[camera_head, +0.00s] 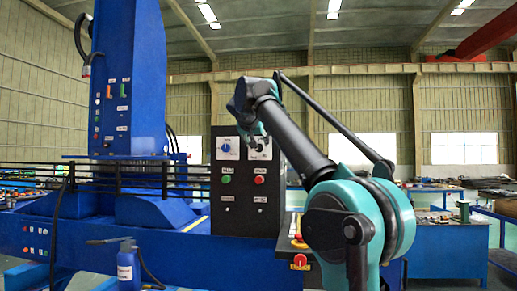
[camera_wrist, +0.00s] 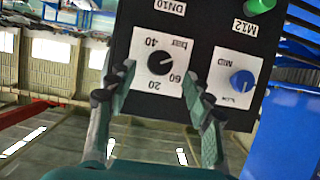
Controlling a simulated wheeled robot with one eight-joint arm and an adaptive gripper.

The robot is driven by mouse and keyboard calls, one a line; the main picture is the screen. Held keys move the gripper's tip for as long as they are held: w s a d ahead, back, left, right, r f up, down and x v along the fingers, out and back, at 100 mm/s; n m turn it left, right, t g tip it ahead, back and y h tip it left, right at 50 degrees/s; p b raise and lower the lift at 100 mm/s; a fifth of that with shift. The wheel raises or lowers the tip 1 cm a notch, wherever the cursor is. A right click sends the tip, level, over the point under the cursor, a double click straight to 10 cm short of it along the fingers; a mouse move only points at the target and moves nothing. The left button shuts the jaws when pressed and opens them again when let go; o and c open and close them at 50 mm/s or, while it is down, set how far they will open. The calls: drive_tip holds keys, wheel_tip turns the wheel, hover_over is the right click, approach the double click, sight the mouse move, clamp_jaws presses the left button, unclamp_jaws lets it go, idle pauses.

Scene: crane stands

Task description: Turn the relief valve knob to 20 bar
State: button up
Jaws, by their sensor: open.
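The relief valve knob (camera_wrist: 161,62) is a black round knob on a white dial plate (camera_wrist: 141,40) marked 20, 40, 60 and bar, which appears upside down in the wrist view. A small light mark shows on the knob, but I cannot tell its exact reading. My gripper (camera_wrist: 158,75) is open, with one finger on each side of the dial's lower part. The fingers appear apart from the knob, though depth is hard to judge. In the head view my gripper (camera_head: 261,143) is in front of the right-hand dial and partly hides it.
A blue knob (camera_wrist: 241,81) on another white plate sits beside the dial. The black panel (camera_head: 240,215) also carries a green button (camera_head: 226,179) and a red button (camera_head: 259,179) below the dials. A blue machine column (camera_head: 135,80) stands left, with black railings beside the panel.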

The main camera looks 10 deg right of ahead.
sight(259, 147)
drive_tip(key=shift+x, duration=2.6)
drive_tip(key=shift+c, duration=0.4)
drive_tip(key=c, duration=1)
drive_tip(key=shift+c, duration=0.2)
